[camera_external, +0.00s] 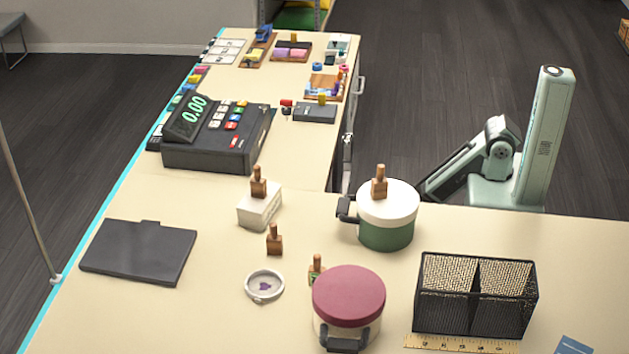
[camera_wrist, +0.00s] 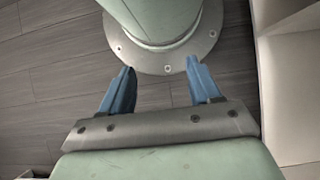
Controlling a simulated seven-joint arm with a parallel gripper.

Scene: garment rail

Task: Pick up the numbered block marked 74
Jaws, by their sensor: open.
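Several small brown wooden blocks with knobs are in the external view. One block (camera_external: 258,187) is on a white box, one block (camera_external: 274,243) stands on the counter, and one block (camera_external: 379,186) is on the white lid of a green pot. Another block (camera_external: 316,271), with a green patch, is partly hidden behind a red-lidded pot. No number is readable, so I cannot tell which is 74. My gripper (camera_wrist: 160,64) is open and empty in the wrist view, its blue fingers pointing toward my own base. In the external view the gripper is hidden behind the counter.
The green pot (camera_external: 386,232) and the red-lidded pot (camera_external: 348,298) stand near a black mesh organizer (camera_external: 474,300) and a ruler (camera_external: 460,344). A white dish (camera_external: 264,285), dark flat board (camera_external: 139,252) and cash register (camera_external: 215,140) are farther left. Bare counter (camera_external: 585,250) lies at right.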

